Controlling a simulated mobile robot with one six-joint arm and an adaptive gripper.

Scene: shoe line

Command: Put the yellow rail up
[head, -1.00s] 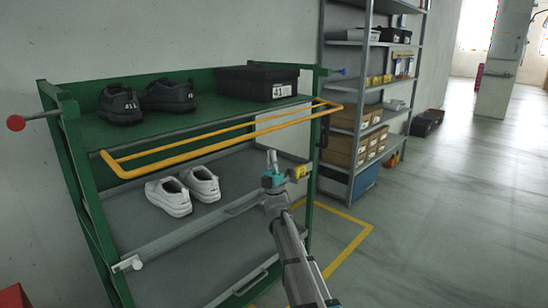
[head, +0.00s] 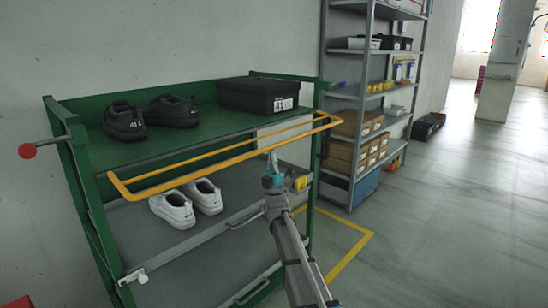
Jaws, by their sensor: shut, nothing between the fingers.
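The yellow rail (head: 232,158) is a U-shaped bar on the front of the green rack (head: 89,198). It sticks out forward at about the level of the upper shelf, roughly flat, with its front bar toward me. My gripper (head: 272,156) is shut and empty. In the picture its tip is just below the rail's front bar, right of the middle. I cannot tell whether it touches the bar.
Black shoes (head: 125,121) and a black box (head: 260,94) stand on the upper shelf. White shoes (head: 174,208) stand on the lower shelf behind the rail. A red knob (head: 28,151) sticks out at the left.

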